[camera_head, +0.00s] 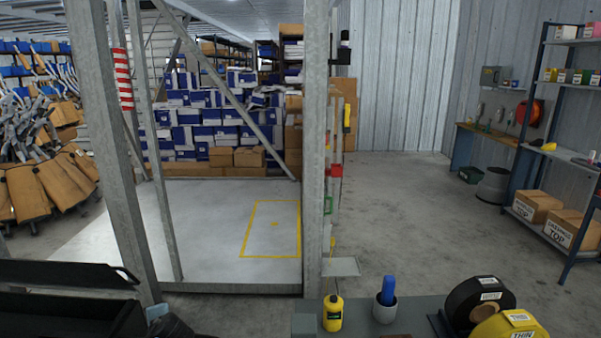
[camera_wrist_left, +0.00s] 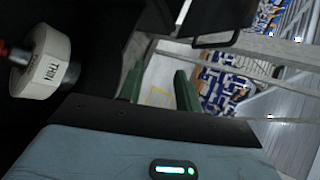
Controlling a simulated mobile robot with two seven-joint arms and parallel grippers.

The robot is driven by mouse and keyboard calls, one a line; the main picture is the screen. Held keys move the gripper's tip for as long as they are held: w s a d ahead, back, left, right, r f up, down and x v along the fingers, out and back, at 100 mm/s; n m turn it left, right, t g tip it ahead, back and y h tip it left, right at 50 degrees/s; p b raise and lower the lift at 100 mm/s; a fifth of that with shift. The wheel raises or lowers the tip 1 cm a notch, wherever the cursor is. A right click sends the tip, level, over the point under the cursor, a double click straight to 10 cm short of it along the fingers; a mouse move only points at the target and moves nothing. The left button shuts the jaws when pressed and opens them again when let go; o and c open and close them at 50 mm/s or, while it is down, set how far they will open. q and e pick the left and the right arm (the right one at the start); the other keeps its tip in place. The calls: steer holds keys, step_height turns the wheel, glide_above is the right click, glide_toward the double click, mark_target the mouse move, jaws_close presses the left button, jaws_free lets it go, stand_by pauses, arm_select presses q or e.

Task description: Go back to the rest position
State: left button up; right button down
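My left gripper (camera_wrist_left: 160,88) shows in the left wrist view, its two dark green fingers apart with nothing between them. Past the fingers lies pale floor with part of a yellow marking (camera_wrist_left: 161,97). Neither gripper shows in the head view. My right gripper is in no view. The task names no object.
A metal frame post (camera_head: 317,150) stands just behind. Open floor (camera_head: 410,200) lies centre right, shelving (camera_head: 545,150) at right.

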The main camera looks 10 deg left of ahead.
arm_select(q)
steer(key=w+d+r+n+t+h, duration=0.6)
steer(key=w+d+t+h, duration=0.2)
steer(key=w+d+t, duration=0.3)
steer(key=s+d+f+g+h, duration=0.1)
steer(key=s+d+f, duration=0.3)
steer(key=s+f, duration=0.25)
steer(key=s+d+f+g, duration=0.2)
steer(key=s+d+f, duration=0.1)
steer(key=s+f, duration=0.3)
steer(key=s+d+f+g+h, duration=0.1)
steer(key=s+d+f, duration=0.3)
steer(key=s, duration=0.4)
steer(key=s+d+f+g, duration=0.2)
steer(key=s+d, duration=0.2)
steer(key=s, duration=0.9)
steer(key=s+d+f+g+h, duration=0.1)
steer(key=s+d, duration=0.3)
steer(key=s, duration=0.8)
steer(key=shift+s+f+n+g+h, duration=0.3)
steer(key=shift+s+f+n+g, duration=0.1)
steer(key=shift+f, duration=0.1)
